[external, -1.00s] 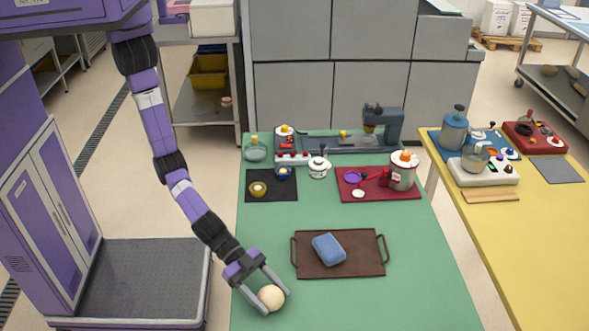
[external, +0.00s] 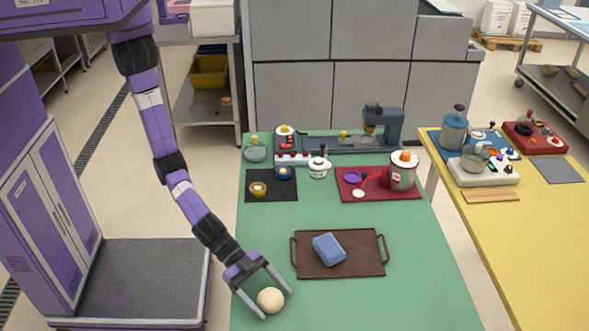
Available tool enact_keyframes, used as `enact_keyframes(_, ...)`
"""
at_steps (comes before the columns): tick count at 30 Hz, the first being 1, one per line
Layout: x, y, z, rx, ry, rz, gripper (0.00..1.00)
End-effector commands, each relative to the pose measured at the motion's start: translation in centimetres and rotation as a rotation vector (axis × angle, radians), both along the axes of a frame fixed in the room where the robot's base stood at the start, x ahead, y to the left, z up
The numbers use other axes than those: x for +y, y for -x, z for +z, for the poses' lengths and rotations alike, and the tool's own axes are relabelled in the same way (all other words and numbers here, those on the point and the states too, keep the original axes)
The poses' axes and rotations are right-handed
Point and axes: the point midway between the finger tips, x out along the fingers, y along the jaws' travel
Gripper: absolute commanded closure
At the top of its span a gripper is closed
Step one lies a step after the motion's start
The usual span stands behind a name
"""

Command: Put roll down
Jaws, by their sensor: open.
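The roll (external: 270,300) is a pale, round bun on the green table, near its front left edge. My gripper (external: 277,303) is open, with its two grey fingers on either side of the roll. A gap shows between the roll and the right finger; whether the left finger touches it I cannot tell. The roll appears to rest on the table surface.
A brown tray (external: 358,267) with handles and a blue sponge-like block (external: 329,249) on it lies to the right of my gripper. A dark mat (external: 287,193) and a red mat (external: 412,195) with small items lie further back. Green table (external: 400,302) is clear at the front right.

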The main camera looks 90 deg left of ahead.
Motion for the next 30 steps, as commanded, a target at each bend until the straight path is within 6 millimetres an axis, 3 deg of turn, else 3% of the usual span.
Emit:
enact_keyframes(5, 1.2, 1.2, 0.7, 0.000, 0.000, 0.000, 0.19)
enact_keyframes(18, 6.5, 6.4, 3.8, 0.000, 0.000, -0.001, 0.19)
enact_keyframes(30, 7.9, 7.8, 4.7, -0.001, -0.001, 0.000, 0.19)
